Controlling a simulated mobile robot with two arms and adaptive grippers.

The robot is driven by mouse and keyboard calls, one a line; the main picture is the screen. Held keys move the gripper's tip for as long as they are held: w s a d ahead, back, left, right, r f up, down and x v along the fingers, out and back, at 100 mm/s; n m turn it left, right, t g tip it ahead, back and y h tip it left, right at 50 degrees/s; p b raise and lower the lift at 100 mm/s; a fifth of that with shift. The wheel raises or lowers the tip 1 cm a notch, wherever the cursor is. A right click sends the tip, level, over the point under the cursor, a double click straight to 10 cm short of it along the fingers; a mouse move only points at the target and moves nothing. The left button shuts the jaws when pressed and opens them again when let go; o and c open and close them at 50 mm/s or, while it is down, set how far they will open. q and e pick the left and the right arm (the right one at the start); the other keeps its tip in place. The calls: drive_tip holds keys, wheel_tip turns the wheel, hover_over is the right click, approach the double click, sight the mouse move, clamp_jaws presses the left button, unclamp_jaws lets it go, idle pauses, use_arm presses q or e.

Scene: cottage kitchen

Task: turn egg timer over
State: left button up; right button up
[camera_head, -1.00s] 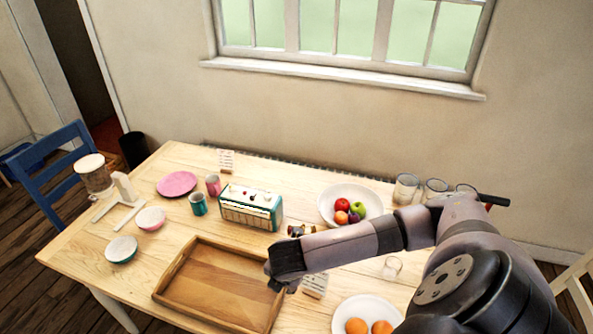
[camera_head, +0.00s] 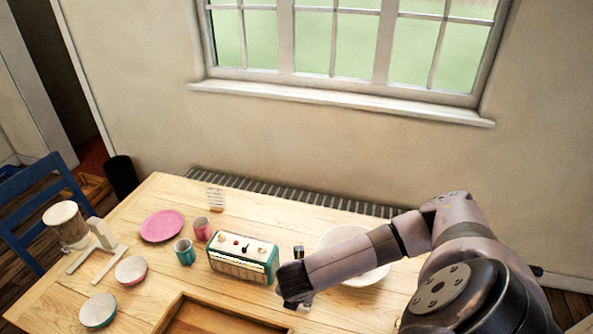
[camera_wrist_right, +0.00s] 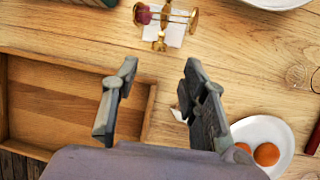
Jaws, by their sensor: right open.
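The egg timer (camera_wrist_right: 165,18) is a small brass stand with a crosswise piece and a dark red part, in the top middle of the right wrist view. It seems to stand on or by a white card (camera_wrist_right: 170,36). My right gripper (camera_wrist_right: 160,68) is open and empty, its fingers spread either side of the view's middle; the timer lies beyond the fingertips, apart from them. In the head view my right gripper (camera_head: 293,299) hangs over the table just right of the radio. A small dark and brass piece shows above it, probably the timer; the rest is hidden. My left gripper is out of view.
The teal radio (camera_head: 242,259) is close left of my gripper. The wooden tray (camera_wrist_right: 148,117) is at left in the wrist view. A white bowl (camera_head: 334,238) is partly behind my arm.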

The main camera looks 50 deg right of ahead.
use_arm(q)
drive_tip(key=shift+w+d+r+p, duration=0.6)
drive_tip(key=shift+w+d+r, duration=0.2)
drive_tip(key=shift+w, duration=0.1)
use_arm(e)
drive_tip(key=shift+x, duration=4.75)
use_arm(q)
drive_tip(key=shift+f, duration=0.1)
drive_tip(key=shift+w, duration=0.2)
use_arm(e)
clamp_jaws()
